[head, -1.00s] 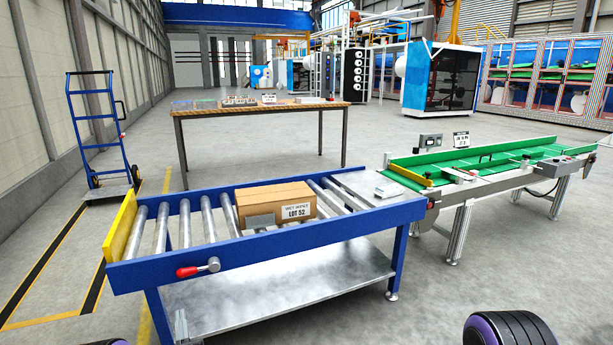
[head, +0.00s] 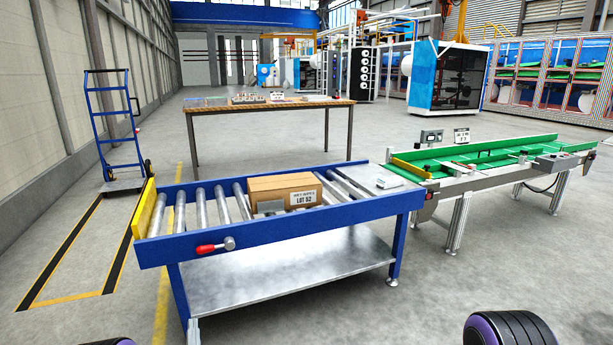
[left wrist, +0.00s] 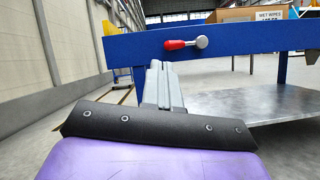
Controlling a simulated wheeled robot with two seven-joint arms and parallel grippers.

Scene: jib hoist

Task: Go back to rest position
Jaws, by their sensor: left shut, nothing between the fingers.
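My left gripper (left wrist: 157,80) shows in the left wrist view, with its grey fingers together and nothing between them. It points toward the blue frame of the roller table (left wrist: 115,50), near the red-handled lever (left wrist: 185,44). Whether it touches the frame is hard to tell, but it appears apart. In the head view only dark, purple-edged parts of my own body show at the bottom edge. My right gripper is not in view.
The blue roller table (head: 300,222) carries a cardboard box (head: 285,190) labelled LOT 52. A green conveyor (head: 480,157) stands at right, a wooden workbench (head: 270,106) behind, and a blue hand truck (head: 115,130) at left. The floor between them is clear.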

